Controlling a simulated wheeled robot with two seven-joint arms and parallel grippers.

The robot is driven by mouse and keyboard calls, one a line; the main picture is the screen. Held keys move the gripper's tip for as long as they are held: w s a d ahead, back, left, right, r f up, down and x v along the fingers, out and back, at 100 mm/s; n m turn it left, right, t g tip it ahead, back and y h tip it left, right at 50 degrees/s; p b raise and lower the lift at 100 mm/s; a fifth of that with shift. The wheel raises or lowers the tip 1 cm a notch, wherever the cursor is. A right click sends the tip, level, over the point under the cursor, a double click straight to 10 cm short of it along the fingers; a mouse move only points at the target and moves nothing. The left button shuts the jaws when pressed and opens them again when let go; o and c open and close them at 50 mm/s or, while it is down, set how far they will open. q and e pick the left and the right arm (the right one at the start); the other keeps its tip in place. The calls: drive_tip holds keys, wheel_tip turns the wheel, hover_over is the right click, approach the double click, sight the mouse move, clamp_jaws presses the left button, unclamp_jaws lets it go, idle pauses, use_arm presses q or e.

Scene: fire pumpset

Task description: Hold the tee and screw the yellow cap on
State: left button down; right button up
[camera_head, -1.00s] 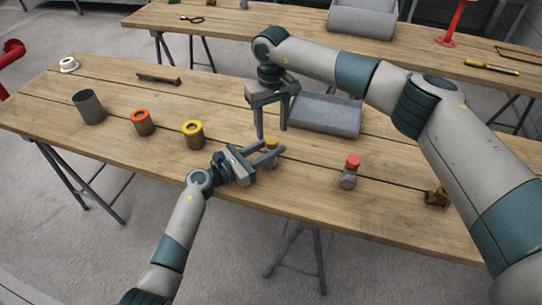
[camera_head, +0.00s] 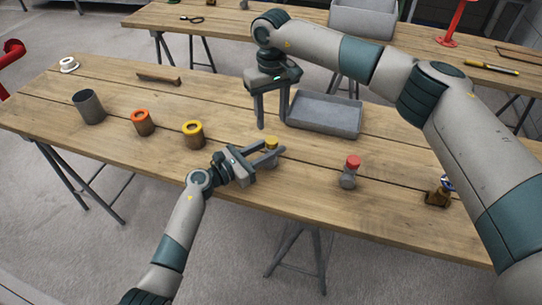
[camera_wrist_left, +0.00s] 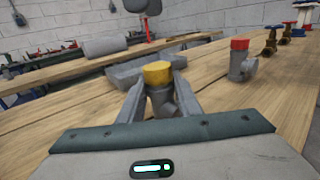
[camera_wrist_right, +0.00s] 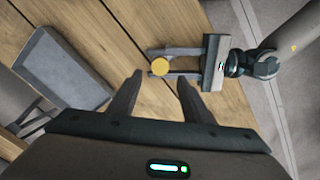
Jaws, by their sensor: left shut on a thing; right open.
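The grey tee (camera_wrist_left: 161,100) stands upright between the fingers of my left gripper (camera_wrist_left: 158,98), which is shut on it. The yellow cap (camera_wrist_left: 158,73) sits on top of the tee; how far it is threaded cannot be told. The cap shows in the head view (camera_head: 271,143), with the tee mostly hidden by the left fingers. My right gripper (camera_head: 272,120) is open and empty, pointing down above the table, behind the tee and apart from the cap. In the right wrist view the cap (camera_wrist_right: 160,66) lies beyond the open fingertips.
A red-capped tee (camera_head: 350,172) and a brass valve (camera_head: 438,193) stand to the right. Bare wood lies between.

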sight(272, 139)
drive_tip(key=shift+f, duration=0.15)
drive_tip(key=shift+f, duration=3.85)
drive_tip(key=c, duration=1.1)
drive_tip(key=o, duration=1.2)
drive_tip(key=shift+c, duration=0.2)
drive_tip(key=shift+r, duration=0.1)
